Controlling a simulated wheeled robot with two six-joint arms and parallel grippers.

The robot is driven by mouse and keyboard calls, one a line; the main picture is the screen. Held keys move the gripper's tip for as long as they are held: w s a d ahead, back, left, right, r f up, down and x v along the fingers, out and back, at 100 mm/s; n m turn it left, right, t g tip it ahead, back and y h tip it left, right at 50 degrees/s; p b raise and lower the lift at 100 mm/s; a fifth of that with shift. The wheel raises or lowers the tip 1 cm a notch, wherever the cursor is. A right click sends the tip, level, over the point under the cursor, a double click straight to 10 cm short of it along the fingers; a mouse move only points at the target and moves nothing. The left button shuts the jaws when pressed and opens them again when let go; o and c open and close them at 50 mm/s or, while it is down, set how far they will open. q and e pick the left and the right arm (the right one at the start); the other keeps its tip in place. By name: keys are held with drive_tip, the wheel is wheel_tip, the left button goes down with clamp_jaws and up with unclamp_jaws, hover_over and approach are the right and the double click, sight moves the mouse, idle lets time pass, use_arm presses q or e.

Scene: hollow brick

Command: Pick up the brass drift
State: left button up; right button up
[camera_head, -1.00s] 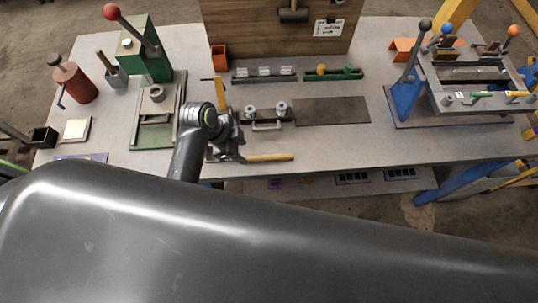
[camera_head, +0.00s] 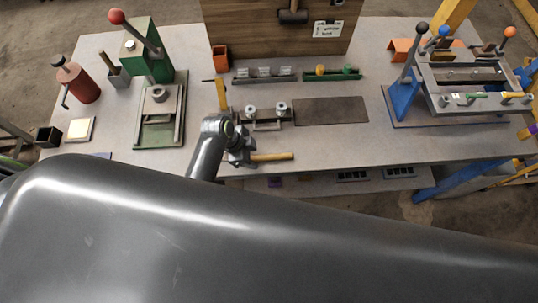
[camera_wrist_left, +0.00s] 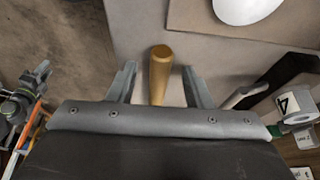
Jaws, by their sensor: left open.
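A tan, brass-coloured rod (camera_head: 272,156) lies near the front edge of the table. It looks like the brass drift, though I cannot tell brass from wood here. My left gripper (camera_head: 246,155) is at the rod's left end and hides that part. In the left wrist view, a golden rod (camera_wrist_left: 160,72) with a rounded end shows between the two open fingers of my left gripper (camera_wrist_left: 160,82), with a gap on each side. My right gripper is not in view.
A dark mat (camera_head: 331,111) lies behind the rod to the right. A fixture with two round knobs (camera_head: 266,112) stands behind the gripper. A green press (camera_head: 147,55) is at left, and a blue-legged frame (camera_head: 402,100) at right. The tabletop right of the rod is clear.

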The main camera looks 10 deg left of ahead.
use_arm(q)
clamp_jaws()
